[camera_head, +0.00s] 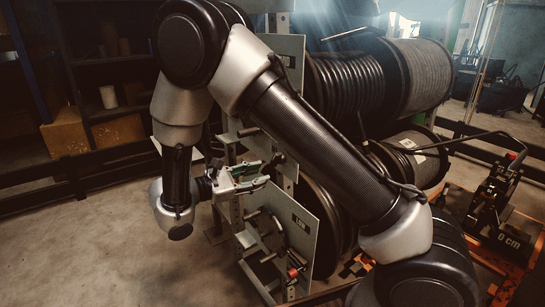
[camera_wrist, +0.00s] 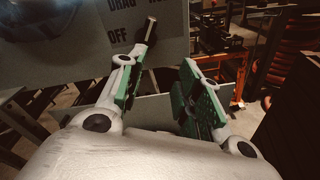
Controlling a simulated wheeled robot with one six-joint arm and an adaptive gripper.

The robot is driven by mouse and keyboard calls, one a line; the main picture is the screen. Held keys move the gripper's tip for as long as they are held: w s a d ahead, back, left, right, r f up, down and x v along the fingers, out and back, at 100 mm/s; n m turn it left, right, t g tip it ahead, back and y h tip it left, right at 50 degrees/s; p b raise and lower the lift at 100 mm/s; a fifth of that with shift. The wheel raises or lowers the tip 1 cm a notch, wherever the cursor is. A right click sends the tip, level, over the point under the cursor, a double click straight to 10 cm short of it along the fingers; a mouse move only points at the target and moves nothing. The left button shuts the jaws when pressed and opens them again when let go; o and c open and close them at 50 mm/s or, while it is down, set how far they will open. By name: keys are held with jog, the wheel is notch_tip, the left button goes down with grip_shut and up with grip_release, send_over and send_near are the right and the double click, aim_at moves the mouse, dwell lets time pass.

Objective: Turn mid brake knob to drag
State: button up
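My gripper (camera_head: 262,175) is at the mid level of the reel rack, beside the grey mid brake plate (camera_head: 284,160). In the wrist view my gripper (camera_wrist: 161,62) has its two green-padded fingers apart, with nothing held between the pads. A grey plate (camera_wrist: 85,48) there bears the words DRAG and OFF. A short metal-tipped rod (camera_wrist: 148,30), likely the mid brake knob, stands out near OFF, just beyond the left fingertip. I cannot tell whether they touch. In the head view my gripper and arm hide much of the mid plate.
Below is a plate marked LOW (camera_head: 301,221) with a round hub and a red-tipped knob (camera_head: 293,272). Large hose reels (camera_head: 420,75) stand behind the plates. A crimper (camera_head: 495,195) stands on an orange base at right. Floor (camera_head: 100,235) at left is clear.

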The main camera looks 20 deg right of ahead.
aim_at(273, 159)
jog(key=shift+t+h, duration=0.4)
jog(key=shift+t, duration=0.1)
jog(key=w+d+r, duration=0.1)
jog(key=d, duration=0.1)
jog(key=w+d, duration=0.1)
jog(key=d, duration=0.1)
jog(key=w+d+r, duration=0.1)
jog(key=d, duration=0.2)
jog(key=shift+w+r, duration=0.2)
jog(key=shift+r, duration=0.1)
jog(key=c, duration=0.7)
